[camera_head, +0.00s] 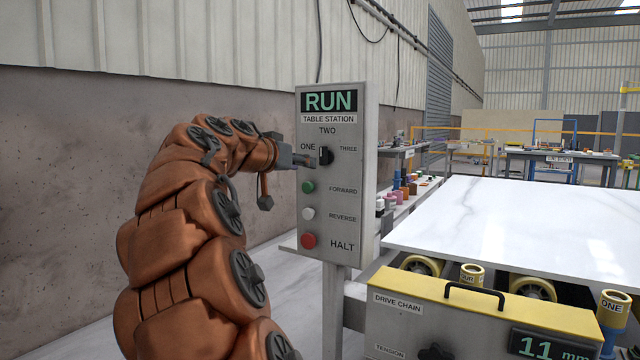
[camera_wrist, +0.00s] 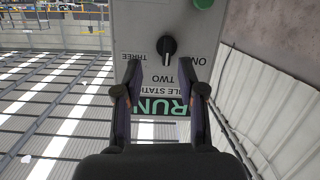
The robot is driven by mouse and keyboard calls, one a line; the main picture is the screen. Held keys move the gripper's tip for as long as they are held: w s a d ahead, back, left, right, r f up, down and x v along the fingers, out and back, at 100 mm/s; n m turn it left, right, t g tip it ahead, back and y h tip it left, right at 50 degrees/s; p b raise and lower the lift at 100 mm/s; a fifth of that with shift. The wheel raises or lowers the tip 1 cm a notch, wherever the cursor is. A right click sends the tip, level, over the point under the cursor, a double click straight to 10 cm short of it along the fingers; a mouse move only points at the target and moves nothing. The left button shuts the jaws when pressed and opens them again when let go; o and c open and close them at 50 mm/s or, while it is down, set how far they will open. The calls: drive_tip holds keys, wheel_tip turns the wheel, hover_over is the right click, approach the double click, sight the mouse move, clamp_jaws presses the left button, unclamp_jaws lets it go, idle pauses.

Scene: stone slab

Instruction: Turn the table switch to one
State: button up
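The table switch is a black rotary knob (camera_head: 326,155) on the grey TABLE STATION panel (camera_head: 339,268), with labels ONE at its left, TWO above and THREE at its right. In the wrist view, where the panel is upside down, the knob (camera_wrist: 169,48) has its white-marked pointer towards TWO. My gripper (camera_head: 308,160) is at the panel's front, close to the knob from the left. In the wrist view my gripper (camera_wrist: 160,68) is open, its two fingers apart, with the knob just beyond the gap between the tips. Contact cannot be told.
Below the knob are a green FORWARD button (camera_head: 308,187), a white REVERSE button (camera_head: 308,213) and a red HALT button (camera_head: 308,240). A white stone slab (camera_head: 520,225) lies on rollers at the right. A wall (camera_head: 60,170) stands behind my arm.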

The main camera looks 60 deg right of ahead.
sight(321, 154)
drive_tip(key=shift+w+d+r+m+h+b, duration=0.15)
drive_tip(key=shift+w+d+m+h+b, duration=0.4)
drive_tip(key=shift+d, duration=1.45)
drive_tip(key=shift+w+d+r+h+b, duration=0.25)
drive_tip(key=shift+d+b, duration=0.6)
drive_tip(key=shift+d, duration=1.1)
drive_tip(key=shift+w+d+r+m+h+b, duration=0.1)
drive_tip(key=shift+w+d+m+h+b, duration=0.35)
drive_tip(key=shift+d, duration=1.55)
drive_tip(key=shift+s, duration=0.15)
clamp_jaws()
drive_tip(key=shift+n, duration=0.3)
